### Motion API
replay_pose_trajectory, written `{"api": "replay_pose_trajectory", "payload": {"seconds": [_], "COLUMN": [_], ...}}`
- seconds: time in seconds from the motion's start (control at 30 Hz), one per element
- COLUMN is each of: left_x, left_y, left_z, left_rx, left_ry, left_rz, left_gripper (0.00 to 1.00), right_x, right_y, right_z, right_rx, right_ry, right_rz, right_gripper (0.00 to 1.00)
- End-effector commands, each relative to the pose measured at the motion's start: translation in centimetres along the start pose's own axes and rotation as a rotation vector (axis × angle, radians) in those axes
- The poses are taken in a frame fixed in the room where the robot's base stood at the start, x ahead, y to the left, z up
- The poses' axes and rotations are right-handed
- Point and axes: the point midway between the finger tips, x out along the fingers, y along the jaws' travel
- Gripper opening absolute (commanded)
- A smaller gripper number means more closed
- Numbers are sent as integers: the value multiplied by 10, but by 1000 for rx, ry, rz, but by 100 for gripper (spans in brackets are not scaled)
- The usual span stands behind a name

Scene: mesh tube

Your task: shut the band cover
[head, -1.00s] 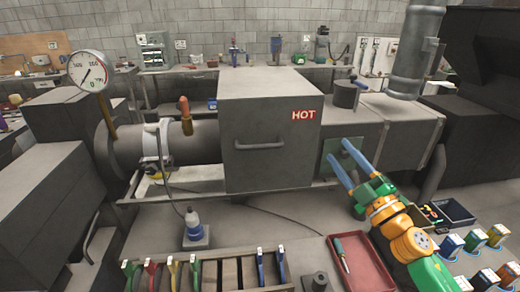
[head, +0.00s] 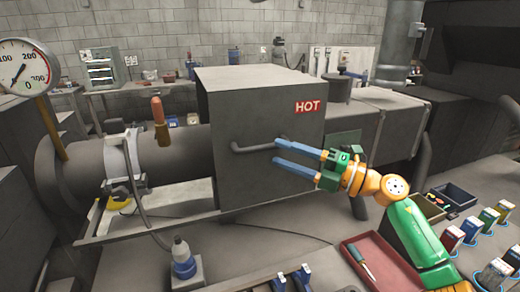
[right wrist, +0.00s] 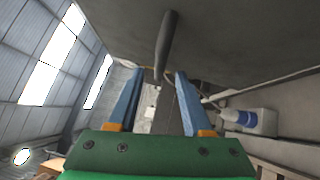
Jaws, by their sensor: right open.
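The band cover (head: 262,180) is a large grey box with a red HOT label (head: 307,106), standing over the grey tube (head: 170,160) in the head view. Its front carries a dark bar handle (head: 250,148), which also shows in the right wrist view (right wrist: 165,45). My right gripper (head: 277,152) is open, its blue fingers pointing left at the right part of the handle. In the wrist view the handle lies between the lines of the two fingers; whether they touch it I cannot tell. My left gripper is not in view.
A blue-and-white bottle (head: 183,258) stands below. A red tray (head: 375,268) with a screwdriver and several small boxes lie at lower right. The space before the cover is open.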

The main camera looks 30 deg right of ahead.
Motion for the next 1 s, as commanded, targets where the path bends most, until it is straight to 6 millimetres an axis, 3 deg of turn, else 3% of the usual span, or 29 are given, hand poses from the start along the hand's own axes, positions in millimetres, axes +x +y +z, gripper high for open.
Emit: {"api": "replay_pose_trajectory", "payload": {"seconds": [0.03, 0.3, 0.6, 0.67, 0.8, 1.0], "left_x": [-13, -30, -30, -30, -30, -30], "left_y": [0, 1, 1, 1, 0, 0], "left_z": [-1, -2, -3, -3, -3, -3], "left_rx": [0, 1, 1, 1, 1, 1], "left_ry": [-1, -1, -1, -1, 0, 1], "left_rz": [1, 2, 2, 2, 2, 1], "left_gripper": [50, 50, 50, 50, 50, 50], "right_x": [10, 45, 49, 49, 48, 48], "right_y": [9, 5, 1, 1, 1, 1], "right_z": [1, 1, 0, 0, 0, 0], "right_rx": [3, 2, 1, 1, 1, 1], "right_ry": [0, -2, -1, -1, -1, -1], "right_rz": [5, 3, 1, 1, 1, 1], "right_gripper": [50, 50, 50, 36, 0, 0]}}
